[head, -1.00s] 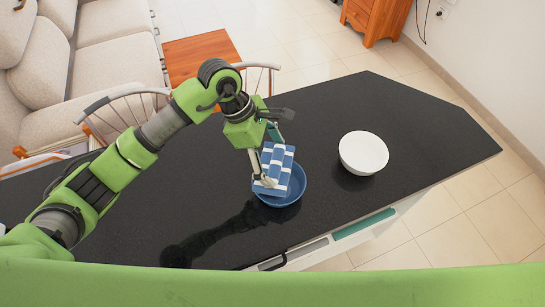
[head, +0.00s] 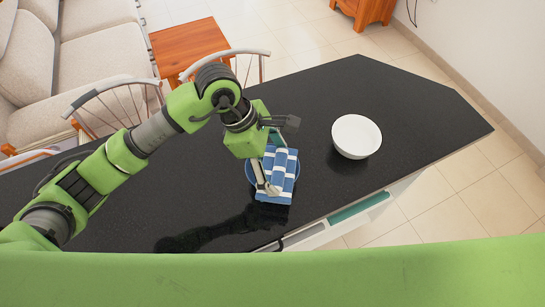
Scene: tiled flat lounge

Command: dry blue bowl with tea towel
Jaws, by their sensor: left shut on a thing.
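The blue bowl (head: 292,170) stands on the black counter, near its front edge, left of the white bowl. A blue and white striped tea towel (head: 284,163) is over the bowl and covers much of it. My left gripper (head: 272,186) is shut on the tea towel, pointing down at the bowl. Whether the towel presses on the bowl's inside cannot be told. My right gripper is not in view.
A white bowl (head: 356,136) stands on the black counter (head: 410,120) to the right. Wire-backed chairs (head: 115,98), a wooden table (head: 190,48) and a sofa (head: 100,40) are behind. The counter's right part is clear.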

